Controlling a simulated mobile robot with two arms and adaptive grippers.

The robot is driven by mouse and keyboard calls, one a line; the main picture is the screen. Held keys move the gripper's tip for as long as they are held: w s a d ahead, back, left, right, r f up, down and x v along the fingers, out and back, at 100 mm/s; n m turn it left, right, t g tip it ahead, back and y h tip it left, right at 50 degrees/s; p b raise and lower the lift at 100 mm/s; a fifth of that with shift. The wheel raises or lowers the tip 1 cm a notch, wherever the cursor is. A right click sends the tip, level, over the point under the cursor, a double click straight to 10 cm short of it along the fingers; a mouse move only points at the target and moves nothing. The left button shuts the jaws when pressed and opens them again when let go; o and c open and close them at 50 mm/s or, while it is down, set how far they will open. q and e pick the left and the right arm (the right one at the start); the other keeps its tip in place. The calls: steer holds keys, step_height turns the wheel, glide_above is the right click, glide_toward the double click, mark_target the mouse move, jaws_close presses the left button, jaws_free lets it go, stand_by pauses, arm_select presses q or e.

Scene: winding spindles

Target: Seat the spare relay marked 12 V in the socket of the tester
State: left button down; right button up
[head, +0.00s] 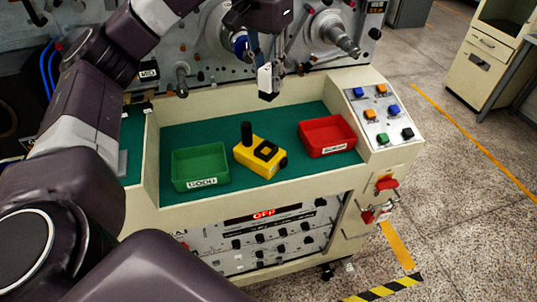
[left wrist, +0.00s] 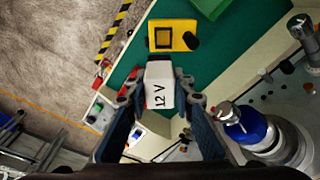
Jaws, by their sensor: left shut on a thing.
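My left gripper (head: 266,72) is shut on a white relay (head: 264,81) and holds it in the air above the back of the green bench top. In the left wrist view the relay (left wrist: 159,74) sits between the two fingers, with "12 V" readable on its side. The yellow tester (head: 248,161) stands on the bench top between two trays, below and apart from the relay. It has a square black socket (head: 266,151) and a black upright post. In the left wrist view the tester (left wrist: 184,28) is beyond the relay. My right gripper is not in view.
A green tray (head: 186,185) marked GOOD is left of the tester; a red tray (head: 329,149) is right of it. A button panel (head: 378,118) is at the right end. The machine's metal spindles (head: 336,38) stick out behind the gripper. A low cream rim edges the bench.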

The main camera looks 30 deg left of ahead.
arm_select(q)
step_height(320, 180, down, 15)
steer(key=shift+a+f, duration=0.1)
steer(key=shift+f, duration=0.1)
step_height(320, 180, down, 3)
steer(key=shift+s+r, duration=0.1)
steer(key=shift+s+d+f, duration=0.2)
steer(key=shift+s+f, duration=0.1)
steer(key=shift+f, duration=0.35)
steer(key=c, duration=2.1)
jaws_free()
steer(key=o, duration=0.4)
steer(key=shift+w+a+f, duration=0.15)
steer(key=shift+w+a, duration=0.05)
steer(key=shift+w, duration=0.25)
steer(key=shift+o, duration=0.2)
steer(key=shift+s+r, duration=0.1)
steer(key=shift+r, duration=0.1)
